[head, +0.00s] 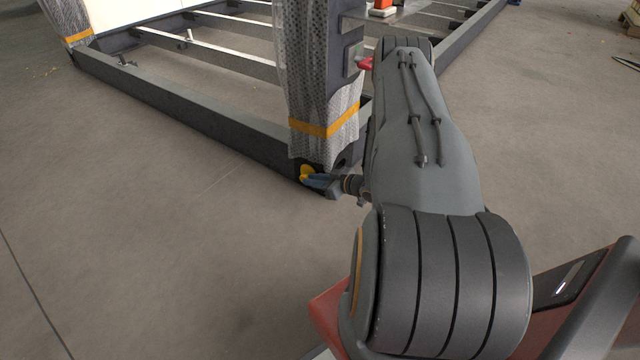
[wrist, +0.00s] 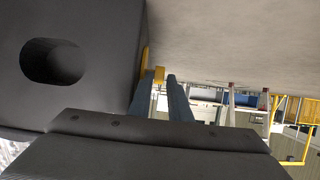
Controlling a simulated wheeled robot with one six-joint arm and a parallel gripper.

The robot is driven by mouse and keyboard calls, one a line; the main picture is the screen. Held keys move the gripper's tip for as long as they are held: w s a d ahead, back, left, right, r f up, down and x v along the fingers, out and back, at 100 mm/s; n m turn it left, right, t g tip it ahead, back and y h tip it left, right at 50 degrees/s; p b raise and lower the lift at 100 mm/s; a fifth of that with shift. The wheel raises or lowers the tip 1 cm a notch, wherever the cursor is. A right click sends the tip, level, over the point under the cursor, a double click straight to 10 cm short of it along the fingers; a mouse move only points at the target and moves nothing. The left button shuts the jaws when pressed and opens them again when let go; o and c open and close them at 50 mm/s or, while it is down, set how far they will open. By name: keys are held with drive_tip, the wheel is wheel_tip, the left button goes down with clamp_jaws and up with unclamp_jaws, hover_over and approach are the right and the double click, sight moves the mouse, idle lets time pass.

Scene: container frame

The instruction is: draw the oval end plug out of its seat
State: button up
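The yellow oval end plug (head: 305,172) sits on the lower corner of the dark frame, below the wrapped post. In the wrist view its yellow edge (wrist: 145,66) lies against the corner block's side face, and a small yellow grip tab (wrist: 159,74) stands out from it. My gripper (head: 318,181) is at the plug, coming from the right. In the wrist view the two blue-grey fingers of my gripper (wrist: 160,82) are apart, with the tab between their tips. A narrow gap seems to show beside the tab. Most of the plug and its seat are hidden.
The dark corner block (wrist: 105,30) fills the wrist view's left, with an empty oval hole (wrist: 53,62). The post's mesh wrap (head: 305,90) with an orange strap (head: 325,123) hangs just above the plug. The floor (head: 170,240) left of the frame is clear.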

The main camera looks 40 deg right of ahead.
drive_tip(key=shift+w+f, duration=0.1)
drive_tip(key=shift+w, duration=0.2)
clamp_jaws()
drive_tip(key=shift+s+a, duration=0.1)
drive_tip(key=shift+a, duration=0.05)
drive_tip(key=shift+s+a+p, duration=0.3)
drive_tip(key=shift+a+p, duration=0.2)
drive_tip(key=shift+a, duration=0.35)
drive_tip(key=shift+s+a+p, duration=0.35)
drive_tip(key=shift+a+p, duration=0.2)
drive_tip(key=shift+a, duration=0.35)
drive_tip(key=shift+s+a+p, duration=0.3)
drive_tip(key=shift+a+p, duration=0.2)
drive_tip(key=shift+a, duration=0.35)
drive_tip(key=shift+a, duration=0.1)
